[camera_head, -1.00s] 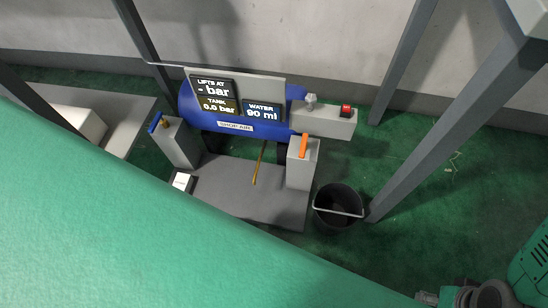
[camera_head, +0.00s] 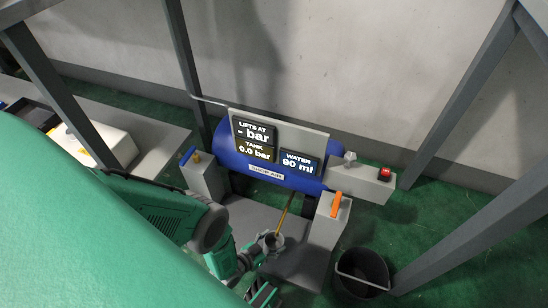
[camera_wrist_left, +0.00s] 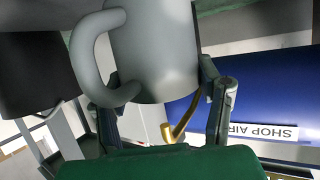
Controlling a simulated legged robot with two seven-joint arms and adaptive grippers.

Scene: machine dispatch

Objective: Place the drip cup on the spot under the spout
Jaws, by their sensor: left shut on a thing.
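My left gripper (camera_head: 256,252) is shut on the drip cup, a small grey mug (camera_head: 271,241). In the left wrist view the cup (camera_wrist_left: 155,50) sits between the fingers, with its curved handle to the left. In the head view the cup is over the grey base plate, close to the lower end of the thin brass spout (camera_head: 285,212). The spout (camera_wrist_left: 182,118) shows partly behind the cup in the wrist view. I cannot tell whether the cup touches the plate. The spot under the spout is hidden. My right gripper is out of view.
The blue tank (camera_head: 230,160) carries displays. A post with an orange lever (camera_head: 336,204) stands right of the spout, a post with a blue lever (camera_head: 188,156) left. A black bucket (camera_head: 361,272) and a red button (camera_head: 385,174) are at right. Grey frame legs flank the area.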

